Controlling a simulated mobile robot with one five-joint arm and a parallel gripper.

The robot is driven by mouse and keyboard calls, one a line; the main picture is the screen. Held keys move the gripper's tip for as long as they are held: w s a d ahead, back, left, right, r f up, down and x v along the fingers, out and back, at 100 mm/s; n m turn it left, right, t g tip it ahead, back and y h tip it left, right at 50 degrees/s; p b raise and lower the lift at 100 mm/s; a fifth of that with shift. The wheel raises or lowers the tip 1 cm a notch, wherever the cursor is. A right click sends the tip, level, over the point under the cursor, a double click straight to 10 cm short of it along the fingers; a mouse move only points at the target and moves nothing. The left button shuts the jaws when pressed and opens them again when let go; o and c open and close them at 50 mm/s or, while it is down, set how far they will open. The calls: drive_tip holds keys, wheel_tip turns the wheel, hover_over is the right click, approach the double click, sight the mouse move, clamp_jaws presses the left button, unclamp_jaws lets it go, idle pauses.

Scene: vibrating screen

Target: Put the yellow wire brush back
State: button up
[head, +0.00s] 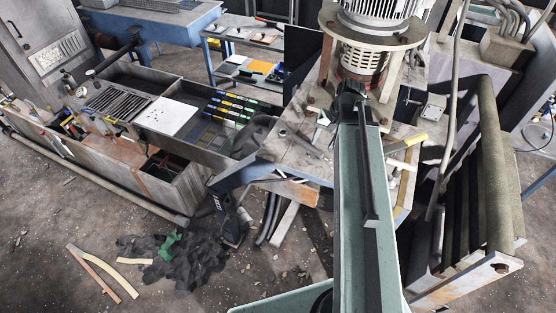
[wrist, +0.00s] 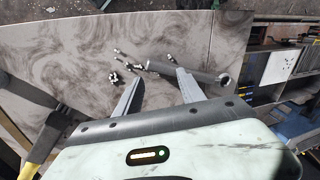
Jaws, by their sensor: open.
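A yellow-handled tool that looks like the wire brush (head: 407,143) lies on the grey plate just right of my arm in the head view. In the wrist view a yellow handle (wrist: 40,148) with a dark part shows at the lower left, partly cut off by the frame edge; its bristles cannot be made out. My gripper (wrist: 158,82) is open and empty above the grey stained plate (wrist: 80,50). The brush lies to the left of the fingers, outside them. In the head view my arm hides most of the gripper.
A grey tube (wrist: 185,70) and several small bolts (wrist: 114,77) lie near the fingertips. The motor unit (head: 375,50) rises behind the arm. A long trough with compartments (head: 215,150) stands at left. A blue shelf table (head: 250,42) is behind. Debris litters the floor.

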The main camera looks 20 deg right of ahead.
drive_tip(key=s+a+n+g+h, duration=0.1)
drive_tip(key=s+a+n, duration=0.1)
drive_tip(key=a, duration=0.7)
drive_tip(key=s+a+n, duration=0.2)
drive_tip(key=a+n, duration=0.2)
drive_tip(key=a, duration=0.5)
drive_tip(key=shift+a+f+g+h, duration=0.25)
drive_tip(key=shift+a+g+h, duration=0.05)
drive_tip(key=shift+g+h, duration=0.1)
